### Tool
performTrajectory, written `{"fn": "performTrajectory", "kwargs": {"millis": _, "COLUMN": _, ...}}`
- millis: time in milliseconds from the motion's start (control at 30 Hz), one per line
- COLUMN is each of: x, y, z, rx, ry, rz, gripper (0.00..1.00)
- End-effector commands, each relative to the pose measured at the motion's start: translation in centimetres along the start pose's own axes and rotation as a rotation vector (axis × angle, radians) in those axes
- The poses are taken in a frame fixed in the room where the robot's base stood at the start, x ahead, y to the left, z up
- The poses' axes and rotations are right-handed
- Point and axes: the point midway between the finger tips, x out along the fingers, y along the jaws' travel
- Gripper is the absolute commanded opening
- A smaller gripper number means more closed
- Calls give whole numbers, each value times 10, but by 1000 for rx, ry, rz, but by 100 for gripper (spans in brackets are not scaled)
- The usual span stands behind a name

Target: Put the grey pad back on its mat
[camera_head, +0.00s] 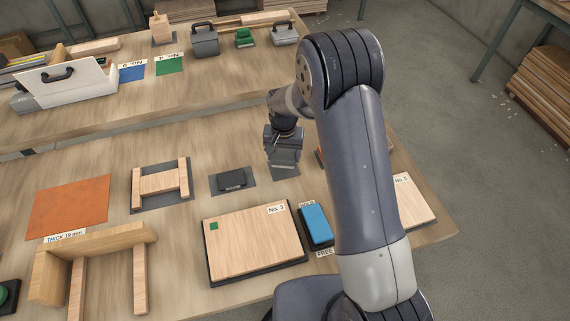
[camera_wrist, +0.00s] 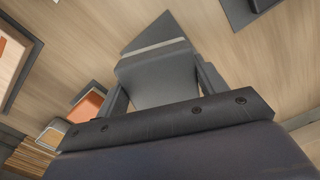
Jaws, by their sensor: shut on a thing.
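My gripper (camera_head: 284,150) points down over the near table and is shut on the grey pad (camera_head: 286,158). In the wrist view the grey pad (camera_wrist: 155,78) fills the space between the two fingers. A flat dark grey mat (camera_head: 286,173) lies directly below it on the table. A corner of that mat (camera_wrist: 156,30) shows past the pad's edge in the wrist view. The pad hides the rest of the mat. The pad looks close over the mat, but I cannot tell whether they touch.
A black block (camera_head: 232,180) sits on a mat to the left. A blue block (camera_head: 316,224) and the No. 3 board (camera_head: 255,245) lie nearer. An orange piece (camera_wrist: 87,106) stands close by, mostly behind my arm in the head view. Bare wood surrounds the mat.

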Motion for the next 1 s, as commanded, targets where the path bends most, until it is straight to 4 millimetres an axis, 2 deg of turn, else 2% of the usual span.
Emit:
{"fn": "performTrajectory", "kwargs": {"millis": 33, "x": 11, "y": 0, "z": 0, "rx": 0, "ry": -2, "rz": 1, "gripper": 46}}
{"fn": "performTrajectory", "kwargs": {"millis": 200, "x": 39, "y": 0, "z": 0, "rx": 0, "ry": -2, "rz": 1, "gripper": 46}}
{"fn": "performTrajectory", "kwargs": {"millis": 633, "x": 46, "y": 0, "z": 0, "rx": 0, "ry": 0, "rz": 0, "gripper": 46}}
{"fn": "performTrajectory", "kwargs": {"millis": 667, "x": 45, "y": 0, "z": 0, "rx": 0, "ry": 0, "rz": 0, "gripper": 68}}
{"fn": "performTrajectory", "kwargs": {"millis": 900, "x": 44, "y": 0, "z": 0, "rx": 0, "ry": 0, "rz": 0, "gripper": 87}}
{"fn": "performTrajectory", "kwargs": {"millis": 1000, "x": 44, "y": 0, "z": 0, "rx": 0, "ry": 0, "rz": 0, "gripper": 89}}
